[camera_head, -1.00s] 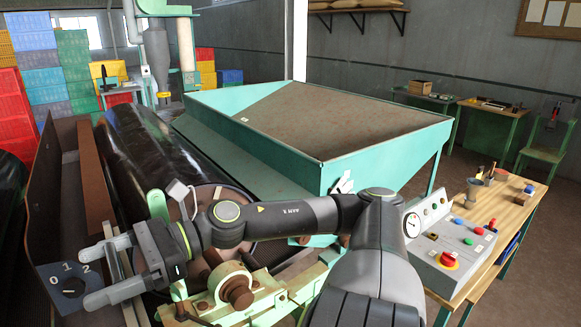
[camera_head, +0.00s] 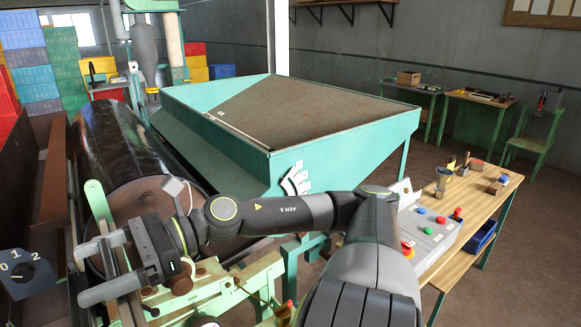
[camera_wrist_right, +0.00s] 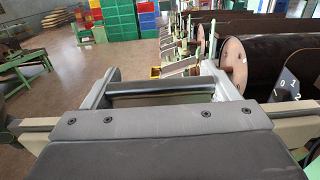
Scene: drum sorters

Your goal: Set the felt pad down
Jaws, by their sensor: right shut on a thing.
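My right gripper (camera_head: 82,273) reaches left over the front end of the dark drum machine. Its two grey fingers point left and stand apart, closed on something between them. In the right wrist view the gripper (camera_wrist_right: 160,70) has a dark bar (camera_wrist_right: 160,92) lying across between its fingers; I cannot tell whether this is the felt pad or part of the gripper. The felt pad does not show clearly in either view. My left gripper is not in view.
The drum (camera_head: 125,150) lies behind the gripper, with a green frame (camera_head: 220,290) below. A teal hopper (camera_head: 340,150) fills the middle. A wooden bench (camera_head: 465,200) with a button panel (camera_head: 430,225) stands right.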

